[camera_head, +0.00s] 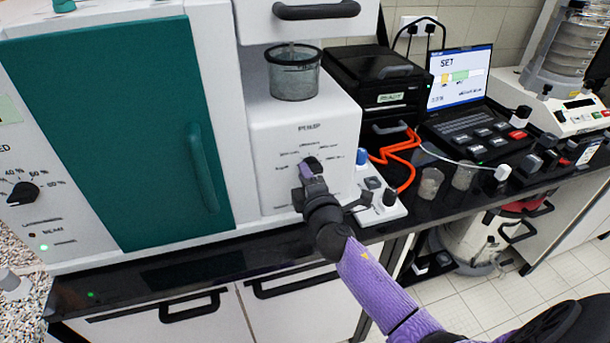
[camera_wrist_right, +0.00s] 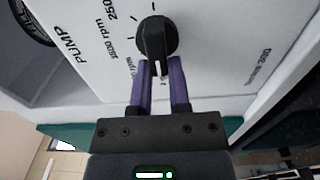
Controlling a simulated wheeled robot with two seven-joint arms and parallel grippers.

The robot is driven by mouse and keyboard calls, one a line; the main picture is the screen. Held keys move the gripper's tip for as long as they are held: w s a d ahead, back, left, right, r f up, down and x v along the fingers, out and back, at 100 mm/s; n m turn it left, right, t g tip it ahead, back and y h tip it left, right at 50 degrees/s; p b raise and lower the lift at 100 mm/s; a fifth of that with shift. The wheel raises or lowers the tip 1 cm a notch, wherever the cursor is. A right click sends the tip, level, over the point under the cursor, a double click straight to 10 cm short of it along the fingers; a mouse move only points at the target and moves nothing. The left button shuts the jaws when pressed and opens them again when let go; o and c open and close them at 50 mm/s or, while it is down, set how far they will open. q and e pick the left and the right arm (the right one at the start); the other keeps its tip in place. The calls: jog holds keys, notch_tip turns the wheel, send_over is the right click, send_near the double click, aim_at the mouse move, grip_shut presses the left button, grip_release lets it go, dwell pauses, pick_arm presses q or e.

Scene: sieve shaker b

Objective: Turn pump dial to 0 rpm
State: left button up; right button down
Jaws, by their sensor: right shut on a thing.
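The pump dial is a round black knob (camera_wrist_right: 157,35) with a raised bar, on the white front panel of the pump unit (camera_head: 274,126). In the right wrist view its bar points down toward my gripper, with printed rpm labels around it. My right gripper (camera_wrist_right: 160,72) has its two purple fingers on either side of the bar's lower end and is shut on it. In the head view my right gripper (camera_head: 309,168) is at the dial and hides most of it. The exact mark the bar points at is hidden by the fingers. My left gripper is not in view.
A glass beaker (camera_head: 293,73) sits on top of the pump unit. A teal door (camera_head: 110,120) with a handle is to the left. A small white box with knobs (camera_head: 384,203), an orange cable (camera_head: 402,150) and jars (camera_head: 430,184) are to the right.

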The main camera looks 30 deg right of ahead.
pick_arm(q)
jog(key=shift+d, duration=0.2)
pick_arm(e)
jog(key=shift+d+r, duration=0.1)
jog(key=c, duration=0.6)
grip_release()
jog(key=shift+w+d, duration=0.1)
jog(key=shift+w, duration=0.05)
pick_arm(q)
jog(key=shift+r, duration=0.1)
pick_arm(e)
jog(key=v, duration=1)
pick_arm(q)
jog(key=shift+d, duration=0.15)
